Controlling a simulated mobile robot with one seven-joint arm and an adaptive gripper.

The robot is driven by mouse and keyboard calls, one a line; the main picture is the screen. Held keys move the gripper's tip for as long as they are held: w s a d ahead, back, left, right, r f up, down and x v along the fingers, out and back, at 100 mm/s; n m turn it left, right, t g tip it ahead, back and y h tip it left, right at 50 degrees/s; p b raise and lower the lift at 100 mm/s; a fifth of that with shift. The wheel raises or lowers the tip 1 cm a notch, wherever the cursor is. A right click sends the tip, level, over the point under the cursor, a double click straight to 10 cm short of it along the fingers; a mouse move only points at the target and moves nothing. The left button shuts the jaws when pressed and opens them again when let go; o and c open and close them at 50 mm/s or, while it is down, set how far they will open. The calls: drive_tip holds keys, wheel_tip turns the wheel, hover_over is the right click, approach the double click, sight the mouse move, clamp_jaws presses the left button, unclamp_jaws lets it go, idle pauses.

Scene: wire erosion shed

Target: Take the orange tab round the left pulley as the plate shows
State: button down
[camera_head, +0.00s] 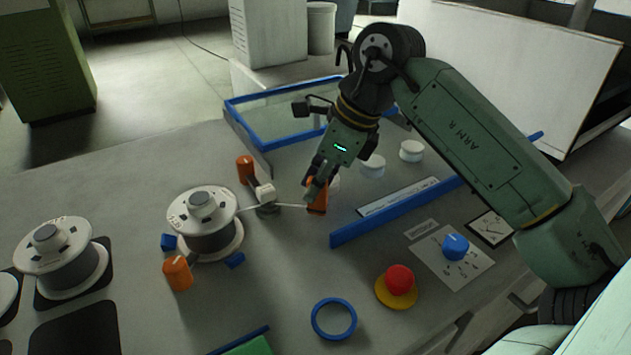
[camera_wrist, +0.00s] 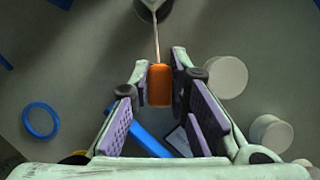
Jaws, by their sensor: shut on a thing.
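My gripper (camera_head: 317,190) is shut on the orange tab (camera_head: 318,199), above the bench, right of the wire guide. In the wrist view the orange tab (camera_wrist: 160,88) stands between the fingertips. A thin pale wire (camera_head: 285,207) runs from the tab left to the guide (camera_head: 266,196) and the spool (camera_head: 207,220). White round pulley-like pieces stand beyond the gripper: one (camera_head: 335,183) partly hidden by it, one (camera_head: 373,166) and one (camera_head: 411,151) farther right. In the wrist view the nearest (camera_wrist: 227,77) is right of the tab, apart from it. A small plate (camera_head: 491,228) bears markings too small to read.
A blue rail (camera_head: 390,215) lies right of the gripper. A red button (camera_head: 399,280), blue knob (camera_head: 455,246) and blue ring (camera_head: 334,319) are nearer. Orange posts (camera_head: 177,273) (camera_head: 245,170) flank the spool. A blue-framed tray (camera_head: 262,150) stands behind.

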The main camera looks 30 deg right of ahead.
drive_tip(key=shift+s+d+p, duration=0.15)
drive_tip(key=shift+d+p, duration=0.3)
drive_tip(key=shift+d, duration=2.4)
drive_tip(key=shift+s+d+p, duration=0.15)
drive_tip(key=shift+d+p, duration=0.25)
drive_tip(key=shift+d, duration=2.4)
drive_tip(key=shift+w, duration=0.1)
drive_tip(key=shift+w+d+r+p, duration=0.1)
drive_tip(key=shift+w+p, duration=0.7)
drive_tip(key=shift+w, duration=2.65)
drive_tip(key=shift+w, duration=0.1)
